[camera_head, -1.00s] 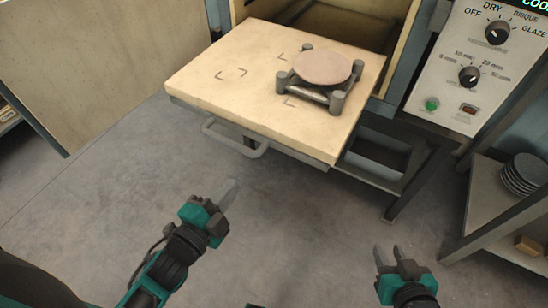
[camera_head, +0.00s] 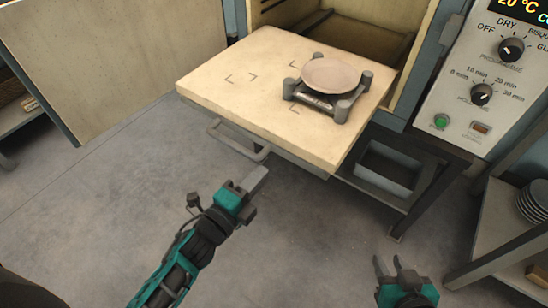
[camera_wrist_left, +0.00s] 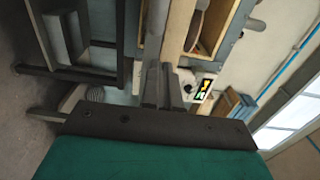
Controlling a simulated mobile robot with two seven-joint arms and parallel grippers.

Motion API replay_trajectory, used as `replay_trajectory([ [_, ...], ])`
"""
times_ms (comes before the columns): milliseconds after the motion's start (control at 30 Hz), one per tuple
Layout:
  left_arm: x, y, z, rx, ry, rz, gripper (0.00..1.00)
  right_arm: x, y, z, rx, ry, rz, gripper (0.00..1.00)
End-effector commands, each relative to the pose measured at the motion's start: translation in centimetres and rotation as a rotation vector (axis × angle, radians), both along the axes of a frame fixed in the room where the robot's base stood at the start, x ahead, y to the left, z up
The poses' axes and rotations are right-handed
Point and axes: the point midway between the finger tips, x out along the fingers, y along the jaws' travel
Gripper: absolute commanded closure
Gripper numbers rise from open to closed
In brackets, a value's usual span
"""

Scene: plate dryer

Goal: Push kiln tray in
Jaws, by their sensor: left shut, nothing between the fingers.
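The kiln tray (camera_head: 235,75) is a pale square slab pulled out of the kiln, with a metal handle (camera_head: 238,143) on its front edge. A round pinkish plate (camera_head: 331,75) rests on a small grey stand (camera_head: 345,107) at the tray's right side. My left gripper (camera_head: 256,180) is shut and empty, a little in front of and below the handle in the picture; I cannot tell whether they touch. Its closed fingers also show in the left wrist view (camera_wrist_left: 161,86). My right gripper (camera_head: 390,266) is open and empty at the lower right, away from the tray.
The kiln opening (camera_head: 345,30) is behind the tray, and its open door (camera_head: 120,60) is at left. The control panel (camera_head: 480,75) with knobs is at right. A shelf (camera_head: 500,230) with stacked plates (camera_head: 535,203) stands at lower right. The floor in front is clear.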

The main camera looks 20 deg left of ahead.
Motion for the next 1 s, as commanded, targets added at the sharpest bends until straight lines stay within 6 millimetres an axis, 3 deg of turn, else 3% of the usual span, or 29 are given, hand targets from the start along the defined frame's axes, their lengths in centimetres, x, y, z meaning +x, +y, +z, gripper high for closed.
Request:
replay_trajectory([
  [200, 3.8, -1.3, 0.1, -0.002, -0.002, 0.0, 1.0, 0.0, 0.0, -0.1, 0.001, 0.001, -0.002, 0.65],
  [400, 5.5, -2.0, 0.0, -0.002, 0.001, 0.0, 1.0, 0.0, 0.0, -0.2, -0.001, 0.001, -0.002, 0.65],
  [1000, 6.2, -2.1, 0.0, -0.001, 0.0, 0.0, 1.0, 0.1, -0.2, -0.1, -0.005, -0.002, 0.003, 0.65],
])
